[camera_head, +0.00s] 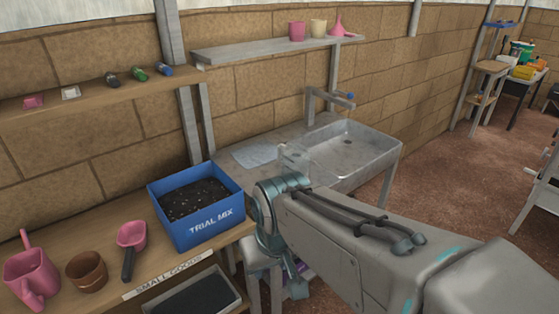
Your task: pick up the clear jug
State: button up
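A pale see-through shape (297,160), which looks like the clear jug, shows at the left end of the metal sink counter, just beyond my wrist. Its outline is faint and its lower part is hidden behind my arm. My gripper (280,190) is at the end of my arm, which reaches in from the lower right. The gripper overlaps the lower edge of the clear shape in this view. The fingers are not clearly visible, so I cannot tell whether they touch or hold it.
A metal sink (352,150) with a tap (335,98) is behind my arm. Open floor lies right.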

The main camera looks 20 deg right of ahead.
aim_at(295, 156)
jog(key=z, duration=0.95)
jog(key=i, duration=1)
jog(key=z, duration=0.35)
jog(key=k, duration=1.5)
jog(key=u, duration=0.15)
jog(key=i, duration=1.2)
jog(key=z, duration=0.8)
jog(key=i, duration=0.3)
jog(key=z, duration=0.5)
